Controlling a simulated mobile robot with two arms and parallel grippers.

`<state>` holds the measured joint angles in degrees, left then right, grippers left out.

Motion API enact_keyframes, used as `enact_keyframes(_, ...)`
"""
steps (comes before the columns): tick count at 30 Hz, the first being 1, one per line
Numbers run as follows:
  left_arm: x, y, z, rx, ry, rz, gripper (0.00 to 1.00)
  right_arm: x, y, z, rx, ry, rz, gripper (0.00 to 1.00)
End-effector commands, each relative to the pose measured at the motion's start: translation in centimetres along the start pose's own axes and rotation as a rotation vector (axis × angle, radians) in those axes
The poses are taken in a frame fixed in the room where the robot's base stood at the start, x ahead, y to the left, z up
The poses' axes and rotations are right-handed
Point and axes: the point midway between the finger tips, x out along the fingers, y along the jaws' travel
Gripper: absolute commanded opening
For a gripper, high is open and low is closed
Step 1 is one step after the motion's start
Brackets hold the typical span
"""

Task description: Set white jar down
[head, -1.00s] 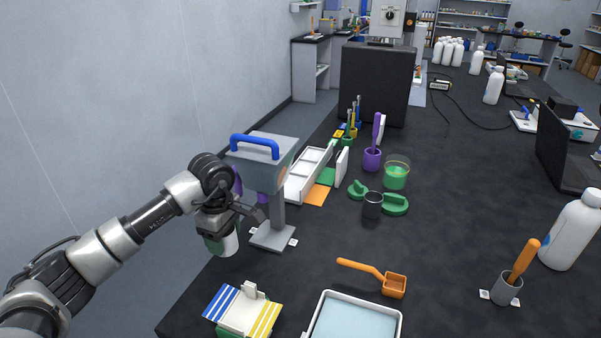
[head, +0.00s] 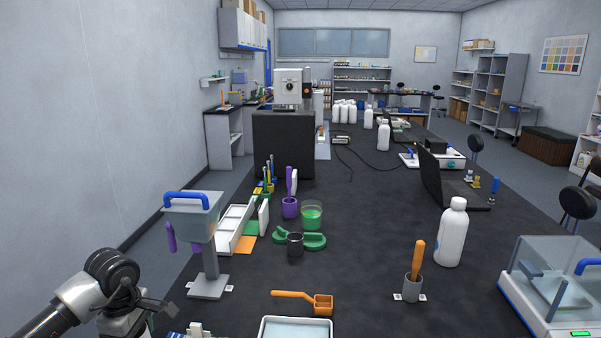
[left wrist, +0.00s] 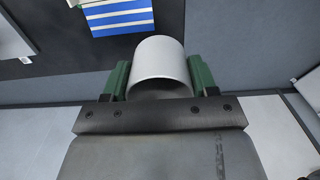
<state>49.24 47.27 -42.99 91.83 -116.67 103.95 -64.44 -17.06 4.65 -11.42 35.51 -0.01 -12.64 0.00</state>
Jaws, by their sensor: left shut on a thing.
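A white jar (left wrist: 160,60), cylindrical with its round rim facing the camera, sits between the green fingers of my left gripper (left wrist: 160,78) in the left wrist view. The gripper is shut on it. In the left wrist view the jar overlaps the dark bench top and its edge, close to a blue-and-white striped piece (left wrist: 120,16). Its height over the bench is unclear. In the head view my left arm is at the bottom left; the jar and fingertips are out of frame. My right gripper is not in view.
A grey stand with a blue handle (head: 208,240) rises beside my left arm. A white tray (head: 295,328), orange scoop (head: 322,304), grey holder (head: 412,288) and white bottle (head: 452,235) are on the black bench.

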Motion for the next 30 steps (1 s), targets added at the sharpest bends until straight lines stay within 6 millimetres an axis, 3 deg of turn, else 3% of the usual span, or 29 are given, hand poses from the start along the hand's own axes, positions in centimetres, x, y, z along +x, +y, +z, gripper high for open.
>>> enact_keyframes(14, 0.6, -4.1, 6.3, 0.57, 0.021, 0.005, 0.36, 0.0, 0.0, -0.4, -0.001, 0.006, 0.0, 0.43)
enact_keyframes(24, 1.2, -11.2, 12.7, 1.27, 0.012, 0.0, 0.36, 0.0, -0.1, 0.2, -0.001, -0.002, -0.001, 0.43)
enact_keyframes(30, 1.2, -13.6, 14.2, 1.48, 0.003, -0.001, 0.36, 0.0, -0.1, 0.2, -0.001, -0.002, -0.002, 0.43)
